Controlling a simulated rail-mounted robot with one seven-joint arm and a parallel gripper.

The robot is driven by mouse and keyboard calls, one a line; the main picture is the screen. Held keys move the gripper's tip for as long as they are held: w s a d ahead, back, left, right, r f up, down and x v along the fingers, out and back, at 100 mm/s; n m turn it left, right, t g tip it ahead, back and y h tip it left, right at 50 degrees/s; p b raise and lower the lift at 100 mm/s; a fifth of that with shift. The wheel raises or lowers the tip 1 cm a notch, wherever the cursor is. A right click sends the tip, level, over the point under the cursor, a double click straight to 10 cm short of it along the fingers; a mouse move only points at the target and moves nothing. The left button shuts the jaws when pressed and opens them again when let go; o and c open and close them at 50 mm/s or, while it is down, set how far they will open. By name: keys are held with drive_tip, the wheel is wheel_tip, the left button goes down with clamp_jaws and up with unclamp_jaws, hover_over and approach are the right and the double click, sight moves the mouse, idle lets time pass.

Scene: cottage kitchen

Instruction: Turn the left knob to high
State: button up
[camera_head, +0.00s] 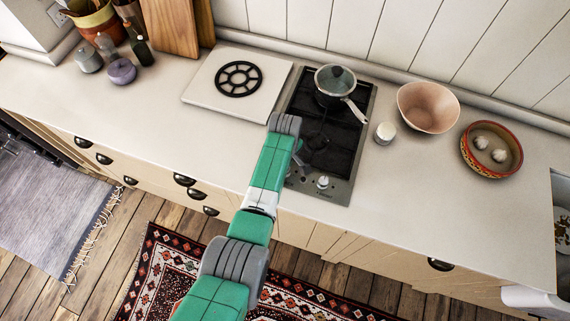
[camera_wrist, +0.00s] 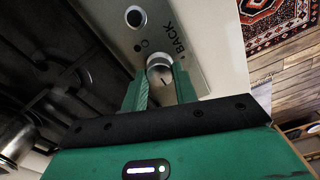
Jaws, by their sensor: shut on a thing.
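The hob (camera_head: 339,190) has a steel front panel with its knobs. The left knob (camera_wrist: 160,72) is pale metal with a short dark mark on its face. It sits between the two green fingers of my gripper (camera_wrist: 159,78), which is shut on it. In the head view my gripper (camera_head: 297,163) is over the left front of the hob, and my arm hides the left knob. The right knob (camera_head: 323,182) shows clear of my arm; it also shows at the top of the wrist view (camera_wrist: 134,17). The word BACK is printed beside the held knob.
A lidded pan (camera_head: 335,80) stands on the back of the hob, its handle pointing forward right. A white jar (camera_head: 385,133), a pink bowl (camera_head: 428,107) and a patterned bowl (camera_head: 491,149) stand to the right. A white board (camera_head: 205,85) with a black trivet (camera_head: 239,66) lies left.

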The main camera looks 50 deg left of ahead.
drive_tip(key=shift+r, duration=0.15)
drive_tip(key=o, duration=1)
drive_tip(key=shift+c, duration=0.2)
wheel_tip(320, 180, up, 8)
drive_tip(key=shift+f+p, duration=0.15)
drive_tip(key=shift+p, duration=0.55)
